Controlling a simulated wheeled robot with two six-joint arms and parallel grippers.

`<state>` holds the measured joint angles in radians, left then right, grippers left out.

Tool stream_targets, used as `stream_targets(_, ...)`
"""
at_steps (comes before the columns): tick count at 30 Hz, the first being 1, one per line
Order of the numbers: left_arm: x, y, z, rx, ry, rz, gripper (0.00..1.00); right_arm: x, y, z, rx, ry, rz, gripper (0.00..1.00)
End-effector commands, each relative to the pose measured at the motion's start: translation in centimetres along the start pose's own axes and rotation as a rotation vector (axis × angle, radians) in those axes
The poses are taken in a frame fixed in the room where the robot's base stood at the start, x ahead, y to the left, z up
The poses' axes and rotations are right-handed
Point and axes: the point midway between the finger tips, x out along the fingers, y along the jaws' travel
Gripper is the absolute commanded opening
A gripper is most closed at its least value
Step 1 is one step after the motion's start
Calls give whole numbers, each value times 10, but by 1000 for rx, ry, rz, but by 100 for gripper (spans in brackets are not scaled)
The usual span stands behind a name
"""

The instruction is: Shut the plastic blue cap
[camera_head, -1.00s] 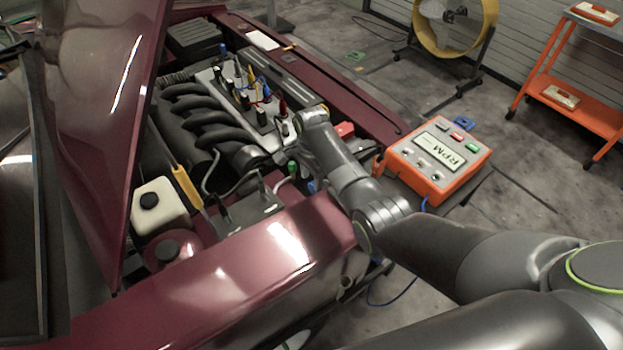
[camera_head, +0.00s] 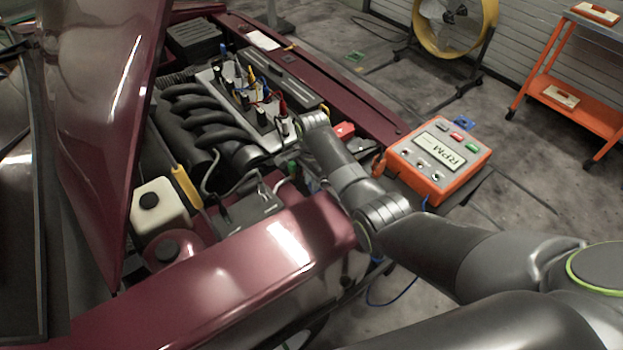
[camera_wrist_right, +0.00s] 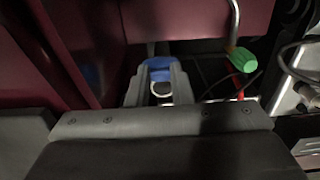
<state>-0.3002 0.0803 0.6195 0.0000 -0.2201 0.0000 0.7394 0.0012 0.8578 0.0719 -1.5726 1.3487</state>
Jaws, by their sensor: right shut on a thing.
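The blue cap (camera_wrist_right: 158,72) shows in the right wrist view, between the fingers of my right gripper (camera_wrist_right: 160,84). The fingers are shut on it, with a pale ring-like shape just below the blue part. In the head view, my right arm reaches over the front of the open engine bay, and its wrist hides the cap and most of the gripper. How far the cap is turned or seated cannot be told. My left gripper is in neither view.
A green cap (camera_wrist_right: 243,60) on a pipe stands right of the gripper. The maroon car body (camera_head: 270,250) borders the engine bay (camera_head: 200,125), under the raised hood (camera_head: 95,110). An orange RPM box (camera_head: 437,162) sits right of my arm. A yellow fan (camera_head: 455,25) stands behind.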

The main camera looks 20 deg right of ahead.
Motion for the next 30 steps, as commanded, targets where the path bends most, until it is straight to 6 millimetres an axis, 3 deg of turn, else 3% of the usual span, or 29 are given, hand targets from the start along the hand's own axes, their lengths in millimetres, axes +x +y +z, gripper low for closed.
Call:
stream_targets(14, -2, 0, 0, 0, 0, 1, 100, -5, 0, -23, 3, -249, 2, 0)
stream_targets(30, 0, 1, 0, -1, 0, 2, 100, -2, 0, -51, 3, -232, -1, 0)
